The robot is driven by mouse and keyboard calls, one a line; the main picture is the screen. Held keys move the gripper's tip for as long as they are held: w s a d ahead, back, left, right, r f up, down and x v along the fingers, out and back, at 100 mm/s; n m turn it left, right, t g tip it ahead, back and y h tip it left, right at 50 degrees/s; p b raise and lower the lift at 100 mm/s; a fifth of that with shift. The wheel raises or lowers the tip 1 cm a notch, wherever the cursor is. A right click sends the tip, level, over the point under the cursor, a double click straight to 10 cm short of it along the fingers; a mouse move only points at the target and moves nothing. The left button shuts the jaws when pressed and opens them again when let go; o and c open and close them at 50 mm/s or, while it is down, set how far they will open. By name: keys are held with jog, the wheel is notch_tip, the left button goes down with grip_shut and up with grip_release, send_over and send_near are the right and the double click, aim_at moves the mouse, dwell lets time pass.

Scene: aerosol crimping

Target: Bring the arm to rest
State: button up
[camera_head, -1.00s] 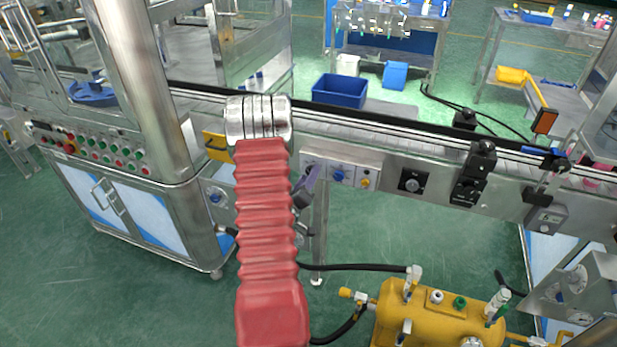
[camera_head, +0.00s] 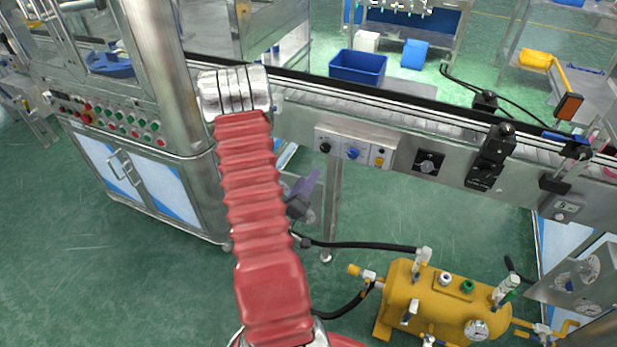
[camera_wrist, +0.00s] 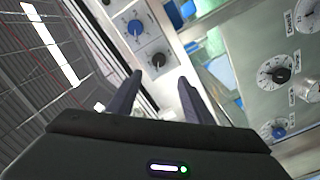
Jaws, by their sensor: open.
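My arm, with its red ribbed sleeve, rises up the middle of the head view to a silver joint at the conveyor's front side. My gripper (camera_head: 306,186) shows only in part behind the sleeve, as purple fingers below the conveyor's front panel. In the wrist view my gripper (camera_wrist: 160,77) has its two dark fingers spread apart, with nothing between them. The wrist view is tilted. Beyond the fingertips it shows a control panel (camera_wrist: 145,35) with blue and black knobs.
The conveyor (camera_head: 395,112) crosses the head view. A cabinet (camera_head: 140,185) with buttons stands left, and a yellow tank (camera_head: 440,305) with fittings and a black hose stands on the floor at lower right. A blue bin (camera_head: 358,67) lies behind the conveyor. Green floor is clear at lower left.

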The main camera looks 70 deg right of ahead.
dwell(0.7)
jog(key=w+a+f+m+t+y, duration=0.1)
jog(key=w+a+f+y, duration=0.2)
jog(key=f, duration=0.4)
jog(key=a+f+m+t+y, duration=0.1)
jog(key=a+f+m+y, duration=0.1)
jog(key=f+y, duration=0.4)
jog(key=w+a+f+t+y, duration=0.1)
jog(key=w+a+y, duration=0.2)
jog(key=w+a, duration=0.3)
jog(key=w+a+r+n+t+y, duration=0.1)
jog(key=w+a+r+y, duration=0.1)
jog(key=w+a+r, duration=0.35)
jog(key=w+a+r+n+y, duration=0.2)
jog(key=w+a+r, duration=0.1)
jog(key=a, duration=0.5)
jog(key=s+a+r+n+t+y, duration=0.2)
jog(key=a+r+n, duration=0.6)
jog(key=a+r, duration=1.8)
notch_tip(320, 180, up, 3)
jog(key=shift+s+f+n+t, duration=0.1)
jog(key=shift+s+n+t, duration=0.3)
jog(key=shift+s+t, duration=0.3)
